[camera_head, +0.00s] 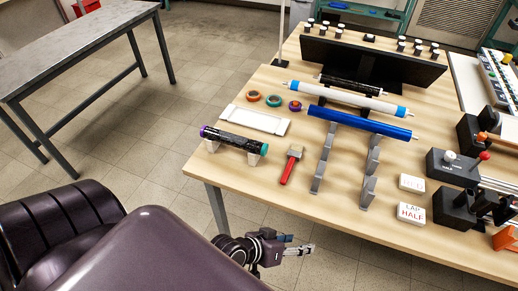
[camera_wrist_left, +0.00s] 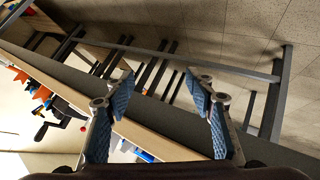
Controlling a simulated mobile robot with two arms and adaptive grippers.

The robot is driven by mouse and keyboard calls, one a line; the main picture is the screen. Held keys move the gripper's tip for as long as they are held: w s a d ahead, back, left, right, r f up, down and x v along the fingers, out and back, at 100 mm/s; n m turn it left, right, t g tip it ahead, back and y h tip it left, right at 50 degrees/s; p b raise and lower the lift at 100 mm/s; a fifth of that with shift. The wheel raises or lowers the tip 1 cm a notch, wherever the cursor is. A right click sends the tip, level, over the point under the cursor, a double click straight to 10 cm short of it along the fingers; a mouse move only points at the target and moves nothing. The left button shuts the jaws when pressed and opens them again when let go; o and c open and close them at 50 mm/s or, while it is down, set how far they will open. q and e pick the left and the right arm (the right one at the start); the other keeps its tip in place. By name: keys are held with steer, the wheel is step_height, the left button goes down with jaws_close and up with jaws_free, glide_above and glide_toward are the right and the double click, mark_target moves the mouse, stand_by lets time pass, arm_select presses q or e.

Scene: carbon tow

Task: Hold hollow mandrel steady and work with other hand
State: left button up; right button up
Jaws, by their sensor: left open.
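A black tube with a purple end and a teal end (camera_head: 232,140) lies across pale supports near the left front of the wooden table. A blue roller (camera_head: 360,122), a white roller with blue ends (camera_head: 345,97) and a dark roller (camera_head: 350,86) lie farther back. I cannot tell for sure which one is the hollow mandrel. My left gripper (camera_head: 296,245) is open and empty, in front of the table's front edge and apart from everything on it. Its two blue-padded fingers are spread in the left wrist view (camera_wrist_left: 163,92). My right gripper is not in view.
The wooden table (camera_head: 265,190) carries a red-handled tool (camera_head: 290,166), tape rings (camera_head: 274,100), grey stands (camera_head: 322,160), a "LAP HALF" card (camera_head: 411,213) and a black lever unit (camera_head: 455,168). A black rack (camera_head: 372,60) stands behind. A grey table (camera_head: 85,40) is at upper left.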

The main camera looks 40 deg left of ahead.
mark_target(265, 154)
arm_select(q)
steer(key=w+r+n+t+h, duration=0.1)
steer(key=w+r+n+t, duration=0.15)
steer(key=r, duration=0.75)
steer(key=w+r+n+t, duration=0.2)
steer(key=w+r+t, duration=0.15)
steer(key=r, duration=0.55)
steer(key=a+r+n+t+y, duration=0.2)
steer(key=a+n+y, duration=0.9)
steer(key=a+n, duration=0.6)
steer(key=f+b, duration=0.1)
steer(key=f, duration=0.1)
steer(key=a+f+m+b, duration=0.1)
steer(key=f, duration=0.2)
steer(key=a+f+m+b, duration=0.1)
steer(key=f+b, duration=0.1)
steer(key=shift+w+f, duration=0.25)
steer(key=shift+w, duration=0.15)
steer(key=shift+w+a+r+p, duration=0.2)
steer(key=shift+w+r+p, duration=0.3)
steer(key=shift+w+p, duration=0.2)
steer(key=x, duration=0.5)
steer(key=shift+f+p, duration=0.1)
steer(key=shift+p, duration=0.25)
steer(key=shift+w+t, duration=0.3)
steer(key=shift+w, duration=0.15)
steer(key=shift+a, duration=0.1)
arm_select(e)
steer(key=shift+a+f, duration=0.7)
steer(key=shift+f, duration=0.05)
